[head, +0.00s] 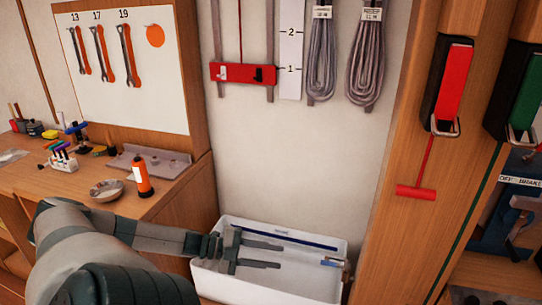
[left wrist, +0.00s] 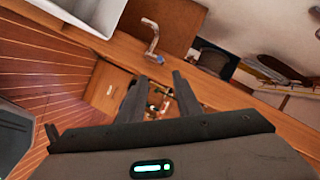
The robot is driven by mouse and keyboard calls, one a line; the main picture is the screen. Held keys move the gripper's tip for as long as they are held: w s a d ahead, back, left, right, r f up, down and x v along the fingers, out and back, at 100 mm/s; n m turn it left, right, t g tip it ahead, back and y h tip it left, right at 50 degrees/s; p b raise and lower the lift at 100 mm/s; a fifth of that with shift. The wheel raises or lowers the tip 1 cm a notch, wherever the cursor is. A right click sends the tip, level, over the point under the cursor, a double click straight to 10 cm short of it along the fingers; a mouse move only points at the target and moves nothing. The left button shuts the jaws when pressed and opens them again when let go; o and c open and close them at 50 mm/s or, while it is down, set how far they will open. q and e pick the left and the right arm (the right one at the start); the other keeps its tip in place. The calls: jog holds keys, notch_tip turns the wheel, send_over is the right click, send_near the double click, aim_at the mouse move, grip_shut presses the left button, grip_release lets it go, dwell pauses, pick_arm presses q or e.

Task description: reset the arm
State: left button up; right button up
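My left arm comes in from the lower left of the head view. Its left gripper (head: 281,256) has two dark fingers apart, with nothing between them. In the head view the fingers overlap the inside of a white bin (head: 318,246); I cannot tell how high above its floor they are. The left wrist view also shows the gripper (left wrist: 160,76) with its fingers apart and empty. My right gripper is not in either view.
A wooden bench (head: 183,201) at left carries an orange bottle (head: 141,176), a small bowl (head: 106,190) and a grey tray (head: 150,163). Coiled lines (head: 367,50) hang on the wall. A red T-handle (head: 416,192) hangs from the wooden post (head: 392,165) at right.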

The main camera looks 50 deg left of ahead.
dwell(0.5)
pick_arm(q)
jog(key=s+a+f+n+y, duration=0.1)
jog(key=s+f+n+y, duration=0.3)
jog(key=f, duration=0.7)
jog(key=s+a+f+n+y, duration=0.25)
jog(key=s+f+n, duration=0.2)
jog(key=f, duration=0.75)
jog(key=s+d+f+n+g+y, duration=0.1)
jog(key=s+d+f+n+y, duration=0.15)
jog(key=d+f, duration=0.45)
jog(key=s+d+f+n+g, duration=0.1)
jog(key=s+d+f+g, duration=0.1)
jog(key=d+f, duration=0.4)
jog(key=s+d+f+n+g+h, duration=0.1)
jog(key=d+f, duration=0.6)
jog(key=d, duration=0.7)
jog(key=s+d+f+n+g, duration=0.2)
jog(key=d+f, duration=0.4)
jog(key=d, duration=0.4)
jog(key=shift+s+d+f+n+g+h, duration=0.2)
jog(key=shift+s+d+n+g+h, duration=0.15)
jog(key=shift+s+n, duration=0.35)
jog(key=shift+s+a, duration=0.1)
jog(key=shift+s, duration=0.05)
